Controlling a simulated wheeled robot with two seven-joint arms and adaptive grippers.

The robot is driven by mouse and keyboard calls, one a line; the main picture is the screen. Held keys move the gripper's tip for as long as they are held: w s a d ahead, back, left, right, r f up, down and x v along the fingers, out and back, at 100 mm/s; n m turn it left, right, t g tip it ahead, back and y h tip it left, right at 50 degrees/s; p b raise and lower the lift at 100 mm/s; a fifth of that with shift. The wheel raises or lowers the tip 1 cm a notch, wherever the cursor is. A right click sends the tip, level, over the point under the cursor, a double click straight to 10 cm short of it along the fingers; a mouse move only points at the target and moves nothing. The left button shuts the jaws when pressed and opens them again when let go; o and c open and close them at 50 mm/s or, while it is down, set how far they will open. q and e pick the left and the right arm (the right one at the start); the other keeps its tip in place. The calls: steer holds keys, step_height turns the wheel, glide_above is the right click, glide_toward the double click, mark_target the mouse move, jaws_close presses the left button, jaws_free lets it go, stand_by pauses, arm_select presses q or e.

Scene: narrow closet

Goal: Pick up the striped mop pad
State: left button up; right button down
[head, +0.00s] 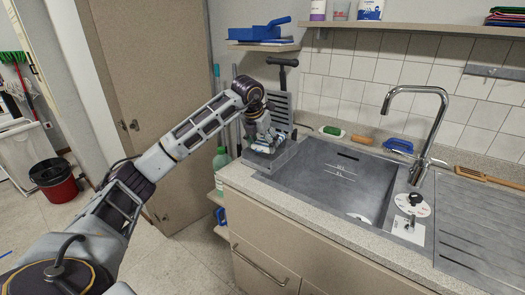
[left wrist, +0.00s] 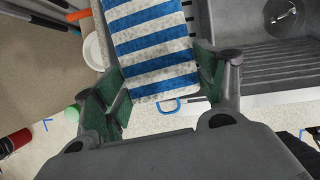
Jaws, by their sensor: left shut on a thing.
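The striped mop pad (left wrist: 152,45), blue and white with grey specks, shows in the left wrist view, its near end between the green-lined fingers. My left gripper (left wrist: 165,82) is shut on it. In the head view my left gripper (head: 262,140) is over the grey tray (head: 283,158) at the left end of the sink counter. There the pad is mostly hidden by the gripper. I cannot tell whether the pad still touches the tray. My right gripper is not in view.
The sink basin (head: 333,180) lies just right of the tray, with a tall faucet (head: 418,100) behind. A grey slotted board (head: 282,108) and a shelf with a blue item (head: 258,33) are close above. A green bottle (head: 220,170) stands left of the counter.

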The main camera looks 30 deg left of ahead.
arm_select(q)
steer(key=s+d+r, duration=0.1)
steer(key=d, duration=1.8)
steer(key=shift+s+d+p, duration=0.25)
steer(key=shift+d+p, duration=0.05)
steer(key=shift+p, duration=0.1)
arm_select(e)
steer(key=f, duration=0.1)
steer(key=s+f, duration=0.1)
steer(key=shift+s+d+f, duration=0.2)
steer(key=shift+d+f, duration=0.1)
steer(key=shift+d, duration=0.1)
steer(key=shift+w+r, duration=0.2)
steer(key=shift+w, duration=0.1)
